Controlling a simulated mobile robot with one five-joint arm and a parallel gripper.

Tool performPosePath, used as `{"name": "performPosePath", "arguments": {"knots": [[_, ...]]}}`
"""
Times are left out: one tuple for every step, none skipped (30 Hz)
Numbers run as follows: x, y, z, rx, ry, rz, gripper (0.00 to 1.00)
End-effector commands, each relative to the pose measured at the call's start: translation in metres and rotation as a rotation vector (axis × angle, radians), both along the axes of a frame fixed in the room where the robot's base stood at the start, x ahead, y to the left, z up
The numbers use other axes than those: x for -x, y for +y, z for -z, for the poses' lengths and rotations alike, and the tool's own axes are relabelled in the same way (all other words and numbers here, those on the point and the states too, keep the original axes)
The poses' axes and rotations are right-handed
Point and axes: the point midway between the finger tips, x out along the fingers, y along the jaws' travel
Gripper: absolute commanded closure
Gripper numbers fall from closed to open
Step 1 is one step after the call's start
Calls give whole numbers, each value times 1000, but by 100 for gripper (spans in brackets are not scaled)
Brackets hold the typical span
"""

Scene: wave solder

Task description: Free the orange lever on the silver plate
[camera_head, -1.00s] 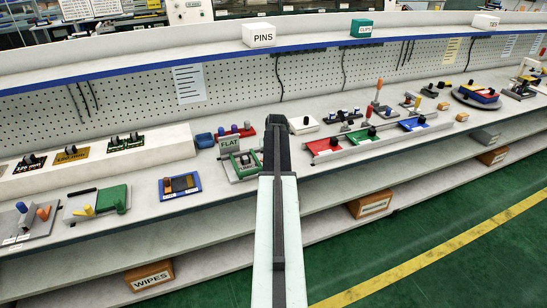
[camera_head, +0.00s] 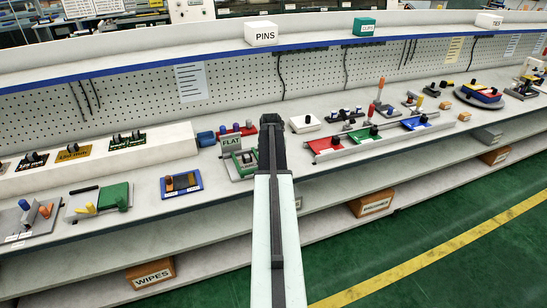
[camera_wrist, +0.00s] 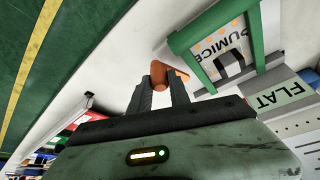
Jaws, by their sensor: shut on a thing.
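My gripper (camera_wrist: 160,90) is shut on an orange-brown rounded piece (camera_wrist: 159,72), seen between its fingertips in the wrist view. An orange bit shows just right of it; I cannot tell whether it is the same piece. In the head view my arm hides the held piece. A silver-grey plate (camera_head: 18,238) lies at the far left of the bench, with an orange lever-like part (camera_head: 45,210) and a blue cylinder on it. My gripper is well to the right of that plate, by the FLAT sign. A tall orange post (camera_head: 381,83) stands farther right.
The green-framed PUMICE fixture (camera_wrist: 178,45) and the FLAT block (camera_wrist: 278,94) are close to my gripper. A blue tray (camera_head: 181,194) is to the left, red, green and blue trays to the right. Bare white bench runs along the front edge.

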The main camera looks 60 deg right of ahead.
Motion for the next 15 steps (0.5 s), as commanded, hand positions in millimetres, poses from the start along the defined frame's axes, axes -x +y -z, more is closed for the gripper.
{"name": "performPosePath", "arguments": {"knots": [[1, -1, 0, 3, 2, 1, 69], [1, -1, 0, 2, 2, 1, 60], [1, -1, 0, 2, 2, 1, 55], [1, -1, 0, 2, 2, 1, 55], [1, -1, 0, 2, 1, 1, 55], [1, -1, 0, 2, 2, 0, 55], [1, -1, 0, 2, 2, 0, 55], [1, -1, 0, 2, 2, 0, 55], [1, 0, 0, 1, 1, -1, 55], [0, 0, 0, 1, 1, -1, 55], [0, 0, 0, 1, 1, -1, 55], [1, 0, -1, 1, 1, -1, 55], [1, 0, -2, 1, 1, -1, 55], [1, 1, -4, 1, 1, -1, 55], [1, 2, -7, 1, 1, -1, 55]]}}
